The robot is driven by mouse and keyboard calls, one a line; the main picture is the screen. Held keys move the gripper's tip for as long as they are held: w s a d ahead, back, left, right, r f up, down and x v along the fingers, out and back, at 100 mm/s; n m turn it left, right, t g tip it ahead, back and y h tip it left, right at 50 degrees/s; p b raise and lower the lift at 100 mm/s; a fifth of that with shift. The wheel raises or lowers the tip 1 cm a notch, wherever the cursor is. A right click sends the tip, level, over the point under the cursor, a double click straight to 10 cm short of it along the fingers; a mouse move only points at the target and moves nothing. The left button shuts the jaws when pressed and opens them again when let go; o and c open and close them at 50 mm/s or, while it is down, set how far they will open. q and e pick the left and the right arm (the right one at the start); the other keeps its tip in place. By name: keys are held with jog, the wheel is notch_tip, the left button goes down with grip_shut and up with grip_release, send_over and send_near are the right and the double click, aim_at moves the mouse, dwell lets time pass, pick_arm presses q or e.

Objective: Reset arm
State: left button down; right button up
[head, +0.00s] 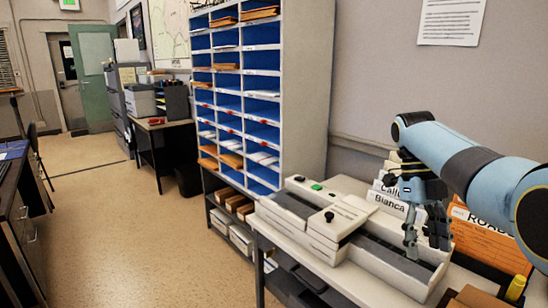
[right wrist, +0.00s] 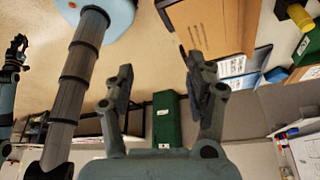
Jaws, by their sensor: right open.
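My right gripper (head: 426,232) hangs fingers down at the right of the head view, in front of the white name cards (head: 391,202) and above the grey-white machine's right end. Its fingers stand apart with nothing between them; the right wrist view shows the open fingers of this gripper (right wrist: 160,80) too. My right arm comes in from the right edge. A dark, gripper-like end on a blue arm shows at the left edge of the right wrist view and looks like my left gripper (right wrist: 16,52); its jaws are too small to read.
The long grey-white machine (head: 330,228) lies on a table. An orange folder (head: 482,240) and a yellow-capped item (head: 516,288) are at the right. A tall blue-backed pigeonhole shelf (head: 262,92) stands behind. The floor (head: 135,235) at left is clear, beside a dark desk (head: 18,235).

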jog(key=s+f+n+g+b, duration=0.2)
jog(key=s+f+g+b, duration=0.25)
jog(key=s+f, duration=2.3)
jog(key=s+d+f+n+t+b, duration=0.1)
jog(key=s+f+n+t+b, duration=0.15)
jog(key=s+f+n, duration=0.95)
jog(key=s+d+f+n+t+b, duration=0.15)
jog(key=s+f+n+b, duration=0.4)
jog(key=s+f, duration=1.2)
pick_arm(q)
notch_tip(320, 180, down, 11)
jog(key=s+p, duration=0.1)
jog(key=s, duration=0.1)
jog(key=shift+s+a+p, duration=0.15)
jog(key=shift+a+p, duration=0.15)
jog(key=shift+a, duration=0.1)
pick_arm(e)
jog(key=shift+w+a+r+n+t+y, duration=0.15)
jog(key=shift+w+n+t, duration=0.75)
jog(key=shift+n, duration=1.3)
jog(key=shift+w+a+n+t+y, duration=0.15)
jog(key=shift+w+n+t, duration=0.65)
jog(key=shift+n, duration=1.45)
jog(key=shift+w+a+r+n+t, duration=0.1)
jog(key=shift+w+a+n+t, duration=0.3)
jog(key=shift+n+t, duration=1.35)
